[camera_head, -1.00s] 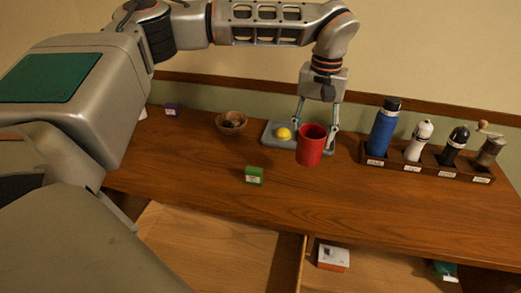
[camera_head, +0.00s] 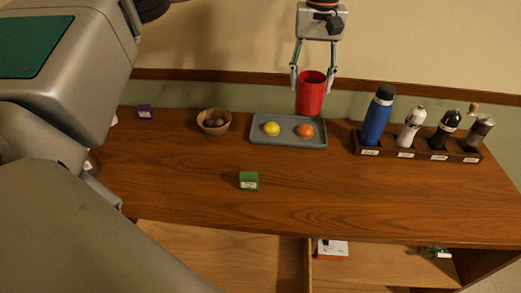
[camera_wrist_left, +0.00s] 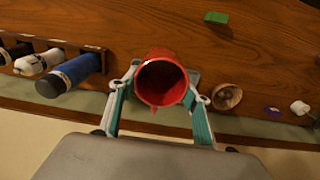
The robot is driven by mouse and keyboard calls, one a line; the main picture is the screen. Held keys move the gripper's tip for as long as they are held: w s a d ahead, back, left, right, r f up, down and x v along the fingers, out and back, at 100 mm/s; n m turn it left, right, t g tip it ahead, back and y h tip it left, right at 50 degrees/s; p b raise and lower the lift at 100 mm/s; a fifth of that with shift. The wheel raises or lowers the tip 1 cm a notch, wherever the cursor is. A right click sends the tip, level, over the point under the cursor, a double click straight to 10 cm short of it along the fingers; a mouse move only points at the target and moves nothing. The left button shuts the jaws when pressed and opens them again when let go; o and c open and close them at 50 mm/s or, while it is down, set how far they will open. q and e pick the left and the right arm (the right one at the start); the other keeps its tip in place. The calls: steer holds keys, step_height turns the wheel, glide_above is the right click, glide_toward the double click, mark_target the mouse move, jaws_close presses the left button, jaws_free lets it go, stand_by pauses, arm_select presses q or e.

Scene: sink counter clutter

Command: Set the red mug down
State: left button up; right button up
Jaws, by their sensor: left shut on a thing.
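The red mug (camera_head: 311,93) is held upright in the air between the fingers of my left gripper (camera_head: 313,80). In the head view it appears above the back edge of the grey tray (camera_head: 258,139). In the left wrist view the red mug (camera_wrist_left: 162,80) sits between the two fingers of my left gripper (camera_wrist_left: 160,100), its dark opening facing the camera. The mug hides most of the tray there. My right gripper is not in either view.
On the tray lie a yellow lemon (camera_head: 271,129) and an orange fruit (camera_head: 305,131). A wooden bowl (camera_head: 214,121) stands left, a green box (camera_head: 249,180) in front. A rack (camera_head: 415,152) with a blue bottle (camera_head: 377,115) and several grinders stands right.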

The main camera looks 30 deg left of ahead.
arm_select(q)
step_height(320, 180, down, 20)
steer(key=shift+r, duration=0.1)
stand_by(0.5)
steer(key=o, duration=1.3)
